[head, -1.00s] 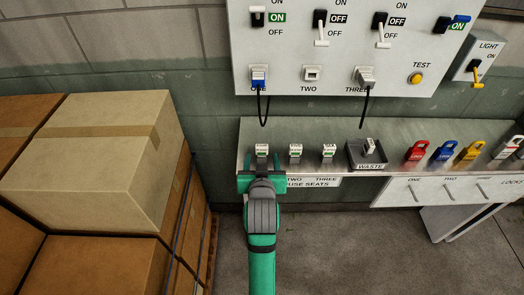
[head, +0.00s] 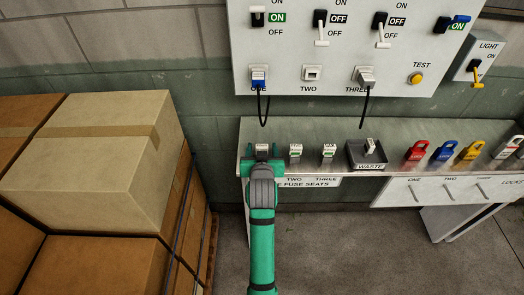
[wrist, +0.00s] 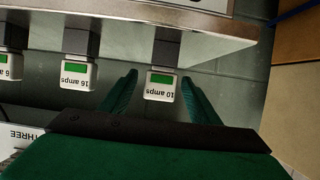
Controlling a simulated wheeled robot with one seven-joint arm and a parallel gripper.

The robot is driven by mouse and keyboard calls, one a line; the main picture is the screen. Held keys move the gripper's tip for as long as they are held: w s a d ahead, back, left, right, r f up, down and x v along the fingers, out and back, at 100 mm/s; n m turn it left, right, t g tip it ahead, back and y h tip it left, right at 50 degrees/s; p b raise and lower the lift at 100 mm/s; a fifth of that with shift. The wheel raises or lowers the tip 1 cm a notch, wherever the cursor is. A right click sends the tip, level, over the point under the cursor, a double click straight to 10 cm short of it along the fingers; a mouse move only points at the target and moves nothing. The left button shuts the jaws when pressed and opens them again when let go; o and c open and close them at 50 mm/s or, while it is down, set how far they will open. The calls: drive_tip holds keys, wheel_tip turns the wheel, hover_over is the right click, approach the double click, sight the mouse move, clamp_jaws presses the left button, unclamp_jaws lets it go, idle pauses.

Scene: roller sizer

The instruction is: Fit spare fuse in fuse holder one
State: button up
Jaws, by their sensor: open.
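Three small fuses with white and green labels stand in a row at the front of the shelf. The leftmost fuse in the head view (head: 262,147) reads 10 amps, upside down, in the wrist view (wrist: 160,88). My gripper (head: 262,160) is at this fuse; its open fingers (wrist: 159,79) lie on either side of it, with gaps visible. The middle fuse (head: 295,150) reads 16 amps in the wrist view (wrist: 78,72). The third fuse (head: 328,150) is partly cut off there. My gripper hides the label below the leftmost fuse.
A grey tray marked WASTE (head: 354,163) holds one small piece. Several padlocks stand at right. Stacked boxes (head: 75,160) fill the left.

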drive_tip(key=c, duration=1.1)
drive_tip(key=shift+c, duration=0.2)
drive_tip(key=shift+r, duration=0.15)
